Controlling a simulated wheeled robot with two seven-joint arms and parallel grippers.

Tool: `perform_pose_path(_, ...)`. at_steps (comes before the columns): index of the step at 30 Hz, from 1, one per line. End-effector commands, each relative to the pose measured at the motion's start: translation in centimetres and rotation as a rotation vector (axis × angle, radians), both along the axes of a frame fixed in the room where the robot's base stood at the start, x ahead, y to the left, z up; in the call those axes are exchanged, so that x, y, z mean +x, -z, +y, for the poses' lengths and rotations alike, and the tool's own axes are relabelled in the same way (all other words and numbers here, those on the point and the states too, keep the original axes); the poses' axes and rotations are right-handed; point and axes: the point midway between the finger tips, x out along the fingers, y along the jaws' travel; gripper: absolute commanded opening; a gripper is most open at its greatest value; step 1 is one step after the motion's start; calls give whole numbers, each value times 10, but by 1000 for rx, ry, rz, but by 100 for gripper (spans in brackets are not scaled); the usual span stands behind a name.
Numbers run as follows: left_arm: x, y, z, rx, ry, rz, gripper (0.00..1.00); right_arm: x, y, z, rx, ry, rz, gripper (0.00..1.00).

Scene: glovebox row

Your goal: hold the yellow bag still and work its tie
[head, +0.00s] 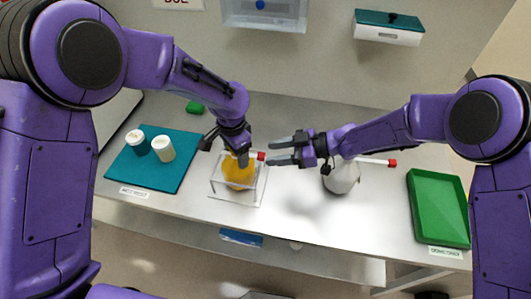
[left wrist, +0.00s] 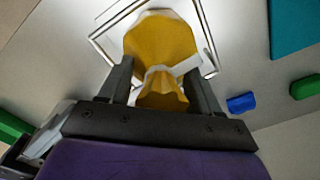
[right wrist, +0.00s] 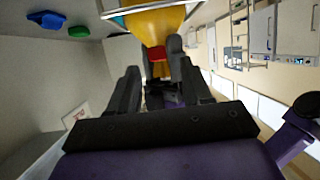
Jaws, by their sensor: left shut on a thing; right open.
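A white tie (left wrist: 188,65) crosses the neck and sticks out to one side. Its red end (head: 261,156) points towards my right gripper (head: 269,153), which is open. In the right wrist view the red end (right wrist: 157,53) lies ahead of the right fingers (right wrist: 160,76), against the yellow bag (right wrist: 158,20). Whether the fingers touch it is unclear.
A teal mat (head: 178,182) with two white-lidded jars (head: 164,148) is at left. A green tray (head: 438,210) is at right. The bench front between box and white bag is clear.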

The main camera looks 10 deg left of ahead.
Motion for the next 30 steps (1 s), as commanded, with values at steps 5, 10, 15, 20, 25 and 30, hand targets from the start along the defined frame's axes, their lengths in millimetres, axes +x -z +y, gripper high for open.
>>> perform_pose_path(5,-6,7,0,2,2,19,18,-1,12,24,0,-1,0,49)
perform_pose_path(10,-6,7,0,2,2,19,18,0,14,31,1,1,1,49)
perform_pose_path(15,-6,7,0,2,2,19,18,0,14,31,1,1,1,49)
perform_pose_path(20,-6,7,0,2,2,18,18,-1,14,30,1,1,1,0)
perform_pose_path(25,-6,7,0,2,0,18,18,-1,14,28,0,0,1,0)
perform_pose_path(30,-6,7,0,2,0,18,18,0,14,1,-2,0,1,0)
